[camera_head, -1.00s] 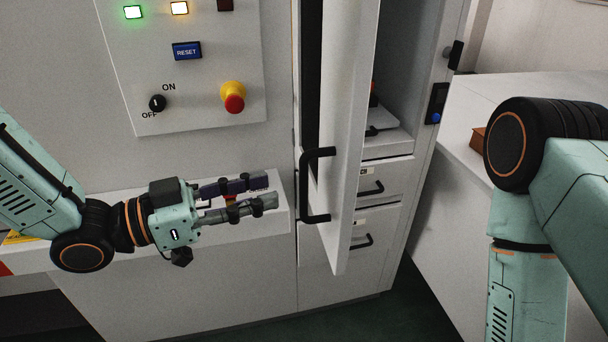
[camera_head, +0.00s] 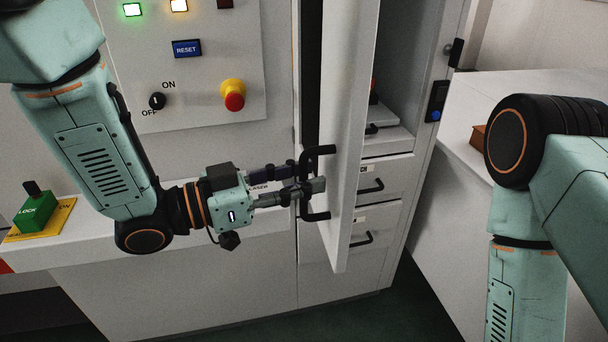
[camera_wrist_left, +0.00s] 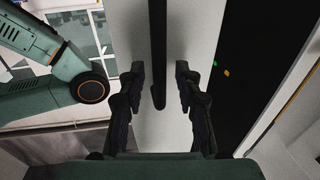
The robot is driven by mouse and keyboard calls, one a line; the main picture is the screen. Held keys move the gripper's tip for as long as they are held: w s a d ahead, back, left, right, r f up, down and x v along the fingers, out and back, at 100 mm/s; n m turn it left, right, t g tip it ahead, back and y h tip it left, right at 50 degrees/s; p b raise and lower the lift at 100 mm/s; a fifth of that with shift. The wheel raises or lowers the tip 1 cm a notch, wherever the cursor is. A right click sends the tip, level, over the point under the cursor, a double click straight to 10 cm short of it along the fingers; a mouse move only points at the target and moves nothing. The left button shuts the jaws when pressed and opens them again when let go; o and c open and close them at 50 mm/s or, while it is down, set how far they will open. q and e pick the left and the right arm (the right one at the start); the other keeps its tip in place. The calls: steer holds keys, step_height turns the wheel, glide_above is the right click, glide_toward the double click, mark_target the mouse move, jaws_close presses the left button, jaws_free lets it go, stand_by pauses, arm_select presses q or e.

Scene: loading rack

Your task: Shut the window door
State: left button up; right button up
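The window door (camera_head: 346,120) is a tall white panel, standing open and seen nearly edge-on in the head view. Its black bar handle (camera_head: 317,217) is on the side facing left. My left gripper (camera_head: 314,177) is at the middle of this handle. In the left wrist view the black handle (camera_wrist_left: 158,60) runs between the two fingers (camera_wrist_left: 159,88), with a gap on each side, so the gripper is open around it. The door's white face (camera_wrist_left: 195,35) lies behind the handle. My right arm is at the right of the head view; its gripper is out of view.
A control panel (camera_head: 205,70) with a red-yellow emergency button (camera_head: 233,95) is left of the door. Drawers with black handles (camera_head: 370,186) lie behind it. A green lock block (camera_head: 37,212) sits on the ledge at left. A white counter (camera_head: 475,95) is at right.

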arm_select(q)
steer(key=shift+w+d, duration=0.1)
steer(key=shift+d, duration=0.3)
steer(key=shift+a, duration=0.1)
steer(key=shift+c, duration=0.4)
jaws_close()
stand_by(0.4)
